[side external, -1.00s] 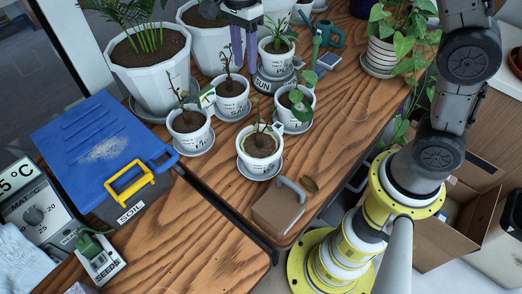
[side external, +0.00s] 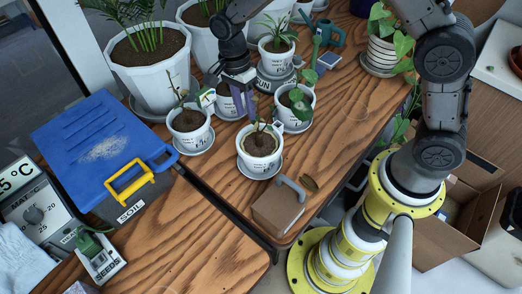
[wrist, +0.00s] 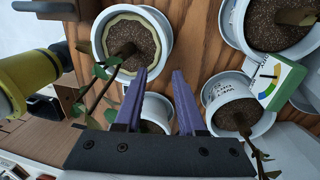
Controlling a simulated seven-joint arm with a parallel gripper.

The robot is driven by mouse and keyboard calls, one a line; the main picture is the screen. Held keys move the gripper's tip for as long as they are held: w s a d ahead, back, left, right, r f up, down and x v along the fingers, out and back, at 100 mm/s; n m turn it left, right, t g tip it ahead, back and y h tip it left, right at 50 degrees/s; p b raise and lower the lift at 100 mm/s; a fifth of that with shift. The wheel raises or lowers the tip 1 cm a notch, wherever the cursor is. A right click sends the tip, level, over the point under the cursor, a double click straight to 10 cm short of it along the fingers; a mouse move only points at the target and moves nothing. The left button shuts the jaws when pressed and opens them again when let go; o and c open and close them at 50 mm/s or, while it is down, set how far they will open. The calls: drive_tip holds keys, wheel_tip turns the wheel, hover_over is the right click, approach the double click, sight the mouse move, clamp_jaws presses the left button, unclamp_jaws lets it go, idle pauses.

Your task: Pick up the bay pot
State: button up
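Several small white pots with thin seedlings stand on saucers: a front pot (side external: 259,163), a left pot (side external: 189,139), a right pot (side external: 305,100) and a back pot (side external: 225,104). Their labels are too small to read, so I cannot tell which is the bay pot. My gripper (side external: 244,110) points down among them and partly hides the back pot. In the wrist view, my gripper (wrist: 160,72) has its purple fingers apart with nothing held. A white pot (wrist: 158,103) shows below, partly between the fingers. A pot with a yellowish inner rim (wrist: 104,36) is at upper left.
A moisture meter (wrist: 281,80) stands by a neighbouring pot. Large palm planters (side external: 150,82) and a plant on a grey stand (side external: 272,82) are behind. A blue-lidded soil box (side external: 95,140) is left; a brown handled block (side external: 277,208) is in front. Bare wood lies front left.

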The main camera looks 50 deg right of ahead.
drive_tip(key=shift+s+a+f, duration=0.1)
drive_tip(key=shift+f, duration=1.05)
drive_tip(key=shift+s+f, duration=0.1)
drive_tip(key=shift+f, duration=1)
clamp_jaws()
drive_tip(key=shift+r, duration=0.1)
